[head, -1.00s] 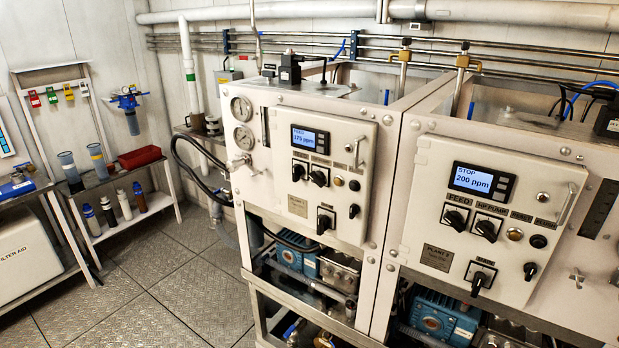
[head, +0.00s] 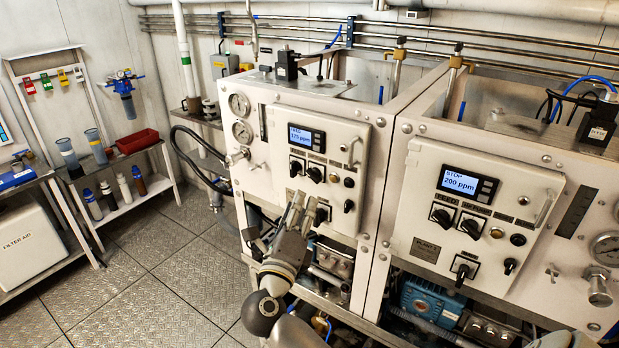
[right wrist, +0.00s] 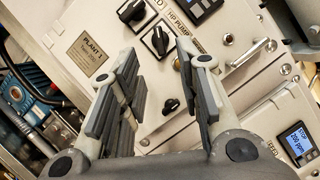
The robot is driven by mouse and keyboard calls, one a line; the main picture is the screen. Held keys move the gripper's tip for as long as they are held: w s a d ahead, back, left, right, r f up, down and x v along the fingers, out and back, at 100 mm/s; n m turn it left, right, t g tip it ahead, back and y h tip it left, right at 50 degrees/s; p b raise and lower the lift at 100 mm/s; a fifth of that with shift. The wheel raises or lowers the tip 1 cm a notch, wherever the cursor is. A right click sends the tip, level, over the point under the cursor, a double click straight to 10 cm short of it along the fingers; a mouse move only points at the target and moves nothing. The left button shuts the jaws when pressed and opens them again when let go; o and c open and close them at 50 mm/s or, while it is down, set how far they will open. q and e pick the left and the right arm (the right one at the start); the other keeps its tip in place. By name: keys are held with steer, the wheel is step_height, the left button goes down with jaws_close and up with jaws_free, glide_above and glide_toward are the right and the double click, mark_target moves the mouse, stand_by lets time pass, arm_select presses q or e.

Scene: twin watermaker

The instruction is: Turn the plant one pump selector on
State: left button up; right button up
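The plant one panel (head: 330,150) is in the left cabinet; its display (head: 307,138) reads FEED, 175 ppm. Its HP pump selector (head: 315,174) is a black knob right of the feed selector (head: 296,168). My right gripper (head: 302,207) is just below these knobs, in front of the panel's lower part, and partly covers the lower selector. In the right wrist view its fingers (right wrist: 157,54) are apart and empty, with the HP pump selector (right wrist: 155,39) beyond and between the tips. No contact shows. I cannot read the knob's setting for certain. My left gripper is not in view.
The plant two panel (head: 475,205) on the right reads STOP, 200 ppm. The plant one door handle (head: 352,150) sticks out at upper right. A gauge and valve (head: 237,157) stand left of the panel. Shelves with bottles (head: 120,195) are far left; the floor between is clear.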

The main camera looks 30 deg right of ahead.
mark_target(311, 178)
steer(key=p+x, duration=0.3)
steer(key=x, duration=0.4)
steer(key=shift+w+d+r, duration=0.15)
steer(key=shift+w+d, duration=0.5)
jaws_close()
